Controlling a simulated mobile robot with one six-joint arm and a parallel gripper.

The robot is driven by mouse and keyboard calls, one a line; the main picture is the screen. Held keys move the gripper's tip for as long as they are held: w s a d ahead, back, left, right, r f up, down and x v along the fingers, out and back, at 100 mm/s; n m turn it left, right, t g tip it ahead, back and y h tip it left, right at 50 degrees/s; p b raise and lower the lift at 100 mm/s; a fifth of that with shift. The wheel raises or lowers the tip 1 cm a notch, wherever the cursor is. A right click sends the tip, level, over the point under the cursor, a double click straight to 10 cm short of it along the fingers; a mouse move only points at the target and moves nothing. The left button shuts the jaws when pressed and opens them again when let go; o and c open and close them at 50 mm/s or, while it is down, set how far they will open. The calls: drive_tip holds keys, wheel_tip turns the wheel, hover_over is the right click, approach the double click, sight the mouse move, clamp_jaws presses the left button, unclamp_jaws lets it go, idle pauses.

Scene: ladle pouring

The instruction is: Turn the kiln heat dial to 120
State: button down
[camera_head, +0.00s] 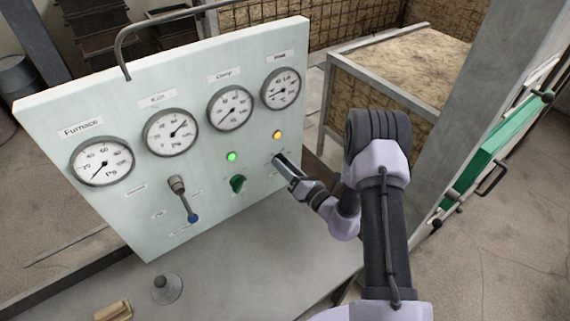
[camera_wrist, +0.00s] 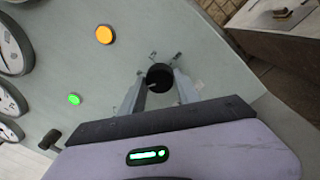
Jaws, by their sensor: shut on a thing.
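A round black dial (camera_wrist: 158,77) sits on the lower right of the pale control panel (camera_head: 217,150). My gripper (camera_wrist: 160,84) is shut on it, one finger on each side. Small marks surround the dial but are too small to read. The Kiln gauge (camera_head: 171,132) is second from the left; its needle points to the upper right. The exact reading is unclear.
The Furnace gauge (camera_head: 102,162) is far left. A grey bell-shaped object (camera_head: 167,288) stands on the table (camera_head: 250,265).

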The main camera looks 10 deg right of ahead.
drive_tip(key=shift+s+a+m+t+h+p, duration=0.2)
drive_tip(key=shift+m+p, duration=0.6)
drive_tip(key=shift+m, duration=2.45)
drive_tip(key=shift+w+d+m+t+h+p, duration=0.2)
drive_tip(key=shift+m+p, duration=0.65)
drive_tip(key=shift+m, duration=2.35)
drive_tip(key=shift+s+a+m+h+p, duration=0.25)
drive_tip(key=shift+m+p, duration=0.55)
drive_tip(key=shift+m, duration=2.45)
drive_tip(key=shift+w+d+f, duration=0.1)
drive_tip(key=shift+w, duration=0.05)
drive_tip(key=c, duration=0.9)
unclamp_jaws()
drive_tip(key=p+v, duration=0.1)
drive_tip(key=v, duration=1.6)
drive_tip(key=shift+s, duration=0.25)
